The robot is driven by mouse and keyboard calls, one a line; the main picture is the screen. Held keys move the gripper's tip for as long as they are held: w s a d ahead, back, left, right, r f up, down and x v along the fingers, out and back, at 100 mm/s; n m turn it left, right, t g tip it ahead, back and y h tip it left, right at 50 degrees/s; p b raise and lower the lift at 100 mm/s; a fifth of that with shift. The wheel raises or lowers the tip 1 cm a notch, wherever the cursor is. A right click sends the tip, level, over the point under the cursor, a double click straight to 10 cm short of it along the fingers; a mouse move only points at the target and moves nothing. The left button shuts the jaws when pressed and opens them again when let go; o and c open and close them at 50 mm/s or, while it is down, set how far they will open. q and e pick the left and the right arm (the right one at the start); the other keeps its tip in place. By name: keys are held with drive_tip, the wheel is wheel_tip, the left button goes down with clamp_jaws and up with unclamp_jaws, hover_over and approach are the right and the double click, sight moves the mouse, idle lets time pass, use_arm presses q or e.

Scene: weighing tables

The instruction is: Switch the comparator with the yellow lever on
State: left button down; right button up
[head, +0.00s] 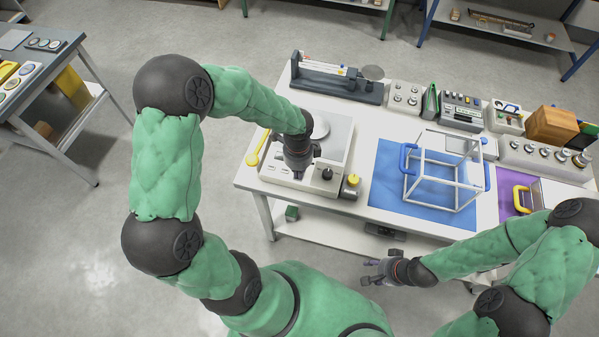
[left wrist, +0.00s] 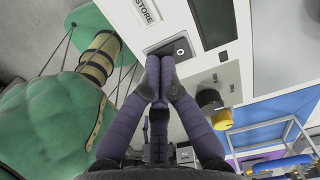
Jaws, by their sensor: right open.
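The comparator (head: 334,133) is a pale box on the white table, with a round pan (head: 312,128) on top and a yellow lever (head: 257,148) at its left side. My left gripper (head: 298,174) is over its front part and hides some of it. In the left wrist view, the gripper's fingers (left wrist: 160,62) are together and empty. Their tips are at the edge of a dark rectangular switch panel (left wrist: 182,48) on the comparator's front; I cannot tell whether they touch it. My right gripper (head: 375,272) is open and empty in front of the table.
A white frame (head: 440,180) with blue handles stands on a blue mat (head: 385,190). A dark balance (head: 336,84) and a weight box (head: 405,96) are behind. Free floor lies left of the table.

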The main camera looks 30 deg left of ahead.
use_arm(q)
drive_tip(key=shift+f, duration=0.25)
drive_tip(key=shift+r, duration=0.15)
drive_tip(key=shift+r+p, duration=2.95)
drive_tip(key=shift+r, duration=0.45)
